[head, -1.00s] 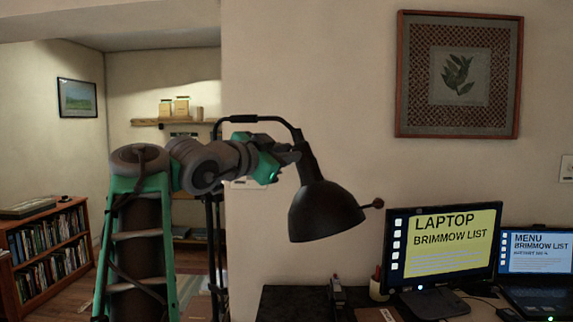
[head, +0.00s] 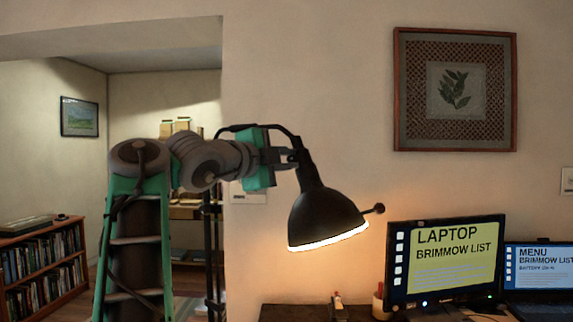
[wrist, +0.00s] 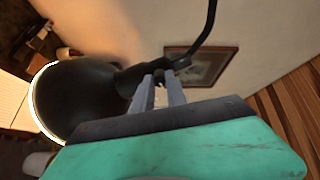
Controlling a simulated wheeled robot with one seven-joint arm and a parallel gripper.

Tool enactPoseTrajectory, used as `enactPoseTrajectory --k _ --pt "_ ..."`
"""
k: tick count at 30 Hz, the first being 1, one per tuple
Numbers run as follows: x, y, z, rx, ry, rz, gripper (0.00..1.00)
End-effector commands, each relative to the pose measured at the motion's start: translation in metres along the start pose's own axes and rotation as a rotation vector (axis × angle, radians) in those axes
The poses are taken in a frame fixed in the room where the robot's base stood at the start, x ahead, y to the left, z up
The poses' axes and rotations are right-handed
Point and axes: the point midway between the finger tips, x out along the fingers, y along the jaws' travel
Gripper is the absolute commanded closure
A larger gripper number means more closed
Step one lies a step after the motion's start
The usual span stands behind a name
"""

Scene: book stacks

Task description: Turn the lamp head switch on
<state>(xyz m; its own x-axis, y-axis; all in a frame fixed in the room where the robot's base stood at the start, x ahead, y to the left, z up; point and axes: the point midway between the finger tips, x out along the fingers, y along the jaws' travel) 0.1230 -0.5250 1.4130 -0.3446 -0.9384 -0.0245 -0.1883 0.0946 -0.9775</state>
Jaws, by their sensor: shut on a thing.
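The black lamp head (head: 325,214) hangs shade-down from its dark arm and is lit, with a bright rim underneath. It also shows large at the left in the wrist view (wrist: 80,98). My gripper (head: 288,156) reaches it from the left, at the neck above the shade. In the wrist view its two pale fingers (wrist: 160,84) are closed on a small dark part at the neck, which looks like the lamp head switch (wrist: 160,75). The fingers hide most of that part. A thin stem with a round knob (head: 379,208) sticks out from the shade's right side.
A monitor (head: 445,262) and a laptop (head: 540,272) stand on the dark desk (head: 300,312) below right. A framed leaf picture (head: 455,90) hangs on the wall. A bookcase (head: 45,265) stands at the far left. The air right of the lamp is clear.

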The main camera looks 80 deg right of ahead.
Motion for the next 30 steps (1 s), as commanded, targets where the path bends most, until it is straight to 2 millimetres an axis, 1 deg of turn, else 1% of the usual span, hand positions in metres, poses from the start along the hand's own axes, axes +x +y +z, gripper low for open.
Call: enactPoseTrajectory --k 6,20,21,28,30 --pt "-0.0009 -0.0028 -0.0028 0.059 0.001 -0.007 1.0" --pt "-0.001 -0.0035 -0.0029 0.071 0.0 -0.007 1.0" --pt "-0.001 -0.0035 -0.0029 0.07 0.0 -0.007 0.8" --pt "-0.0007 -0.002 -0.0014 0.068 -0.001 -0.004 0.62" --pt "-0.0007 -0.0016 -0.001 0.067 -0.001 -0.003 0.61"
